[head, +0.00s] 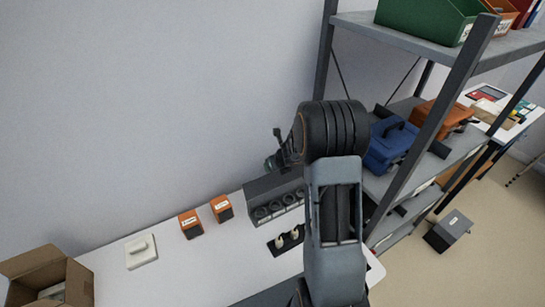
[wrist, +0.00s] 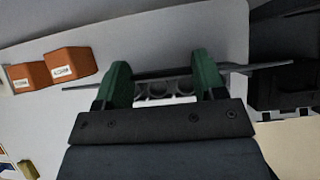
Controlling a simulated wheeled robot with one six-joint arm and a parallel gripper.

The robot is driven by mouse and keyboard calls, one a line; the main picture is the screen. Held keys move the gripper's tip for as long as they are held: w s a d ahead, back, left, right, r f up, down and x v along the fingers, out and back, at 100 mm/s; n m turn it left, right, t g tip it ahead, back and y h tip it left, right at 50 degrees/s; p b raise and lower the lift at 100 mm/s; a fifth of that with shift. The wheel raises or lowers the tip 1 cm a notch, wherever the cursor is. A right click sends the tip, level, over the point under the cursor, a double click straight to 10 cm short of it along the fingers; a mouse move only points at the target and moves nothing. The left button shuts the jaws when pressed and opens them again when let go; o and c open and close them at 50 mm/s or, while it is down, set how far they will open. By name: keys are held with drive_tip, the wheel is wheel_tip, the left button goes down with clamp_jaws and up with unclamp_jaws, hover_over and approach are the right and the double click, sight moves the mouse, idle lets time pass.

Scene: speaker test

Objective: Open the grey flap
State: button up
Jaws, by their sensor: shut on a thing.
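A grey housing (head: 268,193) with a row of several round dark openings stands on the white table, partly behind my arm in the head view. In the wrist view the grey flap (wrist: 250,67) shows nearly edge-on as a thin, slightly slanted strip, with round openings behind it. My gripper (wrist: 164,74) has its green fingertips at either side of the strip's middle and is shut on it. In the head view my gripper (head: 273,160) is just above the housing; its grasp is too small to make out there. How far the flap is turned I cannot tell.
Two orange labelled boxes (head: 191,223) stand left of the housing. A white switch block (head: 141,251) and an open cardboard box (head: 30,262) are further left. A black plate (head: 281,247) with pale knobs lies in front. A shelf rack (head: 469,70) stands close at right.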

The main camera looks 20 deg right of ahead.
idle(0.5)
drive_tip(key=o, duration=1.3)
drive_tip(key=p+v, duration=0.5)
drive_tip(key=v, duration=0.8)
drive_tip(key=shift+s+r, duration=0.2)
drive_tip(key=shift+r, duration=0.1)
